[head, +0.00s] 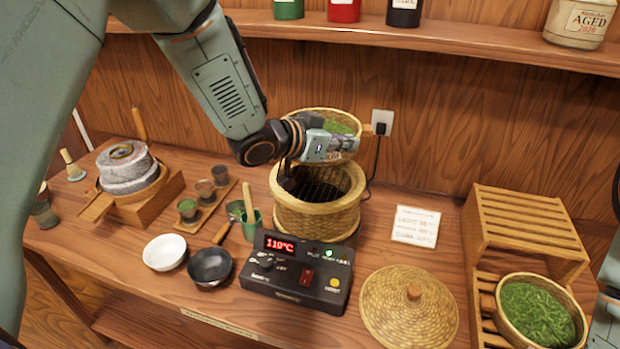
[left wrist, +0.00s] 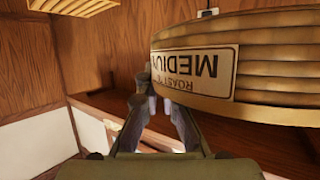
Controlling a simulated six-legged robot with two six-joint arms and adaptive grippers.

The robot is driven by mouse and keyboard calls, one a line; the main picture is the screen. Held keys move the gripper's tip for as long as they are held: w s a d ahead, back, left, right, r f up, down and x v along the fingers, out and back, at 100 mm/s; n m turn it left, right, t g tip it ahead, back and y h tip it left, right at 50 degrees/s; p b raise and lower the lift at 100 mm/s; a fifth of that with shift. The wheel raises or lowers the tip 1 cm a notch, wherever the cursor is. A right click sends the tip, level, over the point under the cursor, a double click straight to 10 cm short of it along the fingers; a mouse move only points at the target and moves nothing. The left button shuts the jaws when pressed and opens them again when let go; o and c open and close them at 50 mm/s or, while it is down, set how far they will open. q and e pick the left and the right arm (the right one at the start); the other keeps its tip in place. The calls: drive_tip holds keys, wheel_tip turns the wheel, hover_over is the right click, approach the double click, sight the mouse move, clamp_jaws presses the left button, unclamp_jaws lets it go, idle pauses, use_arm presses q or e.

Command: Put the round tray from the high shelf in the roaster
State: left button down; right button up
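The round tray (head: 318,115), a woven bamboo one with green leaf in it, is in the air just above and behind the roaster. My left gripper (head: 350,146) is at its near right side and appears shut on its edge; the exact contact is hidden. In the left wrist view the tray (left wrist: 280,65) fills the upper right, its "MEDIUM ROAST" label upside down, beside the left fingers (left wrist: 160,108). The roaster (head: 316,218) is a round bamboo drum with an open top and a dark grid inside. My right gripper is out of view.
A control box (head: 297,277) reading 110°C stands before the roaster. A woven lid (head: 408,308) lies to its right. A slatted rack (head: 525,225) holds another leaf tray (head: 507,318). A stone mill (head: 125,168), cups and bowls stand left. A shelf (head: 430,45) runs above.

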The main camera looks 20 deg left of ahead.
use_arm(q)
drive_tip(key=shift+a+f, duration=0.45)
drive_tip(key=shift+a, duration=0.25)
drive_tip(key=f, duration=0.1)
drive_tip(key=d+f, duration=0.1)
drive_tip(key=f, duration=0.1)
drive_tip(key=d+f, duration=0.1)
drive_tip(key=f, duration=0.1)
drive_tip(key=shift+w, duration=0.25)
drive_tip(key=f, duration=0.2)
drive_tip(key=a+f, duration=0.1)
drive_tip(key=shift+s+a+f, duration=0.15)
drive_tip(key=shift+f, duration=0.5)
drive_tip(key=shift+w+d, duration=0.2)
drive_tip(key=shift+d, duration=0.2)
drive_tip(key=c, duration=1.9)
unclamp_jaws()
drive_tip(key=shift+d, duration=0.1)
drive_tip(key=shift+o, duration=1.3)
drive_tip(key=shift+s+a, duration=0.2)
drive_tip(key=shift+o, duration=0.6)
drive_tip(key=shift+a, duration=0.25)
drive_tip(key=shift+w+d, duration=0.1)
drive_tip(key=shift+d, duration=0.1)
drive_tip(key=shift+s+a+r, duration=0.2)
drive_tip(key=shift+s, duration=0.15)
drive_tip(key=v, duration=1.1)
drive_tip(key=shift+a, duration=0.25)
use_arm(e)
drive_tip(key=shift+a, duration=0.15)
